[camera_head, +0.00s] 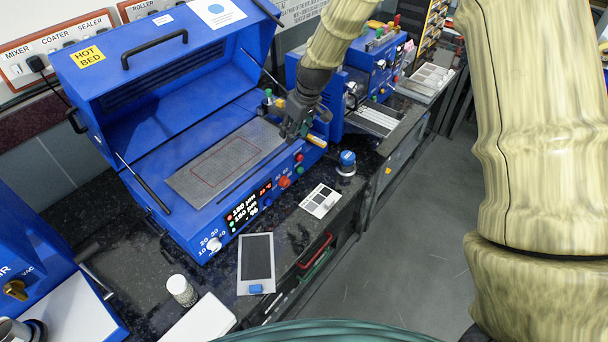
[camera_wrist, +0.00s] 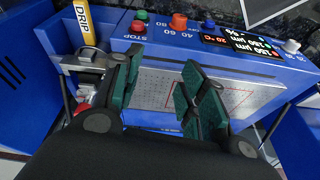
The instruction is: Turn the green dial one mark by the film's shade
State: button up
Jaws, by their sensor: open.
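A small green knob (camera_head: 300,170) is on the front panel of the blue hot bed, near its right end; it also shows at the top of the wrist view (camera_wrist: 141,15). I cannot tell where it points. A large red knob (camera_wrist: 178,20) and a small red one (camera_wrist: 137,27) are beside it. My gripper (camera_head: 293,130) is over the bed's right end; in the wrist view its green-padded fingers (camera_wrist: 160,88) are open and empty, apart from the knobs. A dark film on a plate (camera_head: 256,258) lies on the front bench. A card with grey patches (camera_head: 320,200) lies right of it.
The hot bed's lid (camera_head: 165,50) is raised, with a grey plate (camera_head: 190,186) beneath. A yellow DRIP piece (camera_wrist: 84,22) stands beside my fingers. A blue-capped jar (camera_head: 347,163), a white bottle (camera_head: 181,290) and a white knob (camera_head: 213,243) are nearby.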

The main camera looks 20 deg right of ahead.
jog(key=s+f+m, duration=0.1)
jog(key=s+f, duration=0.7)
jog(key=f, duration=0.2)
jog(key=shift+f, duration=0.25)
dwell(0.3)
jog(key=s+f+m+g+h, duration=0.1)
jog(key=s+f+m+g, duration=0.1)
jog(key=s+f, duration=1.35)
jog(key=s+d+f+m+g, duration=0.1)
jog(key=s+f, duration=0.1)
jog(key=s, duration=1.1)
jog(key=s+d+f+m, duration=0.1)
jog(key=s+f, duration=0.1)
jog(key=s, duration=1)
notch_tip(320, 180, down, 8)
jog(key=h+b, duration=0.1)
jog(key=b, duration=0.7)
jog(key=shift+f, duration=0.15)
jog(key=shift+w+d, duration=0.1)
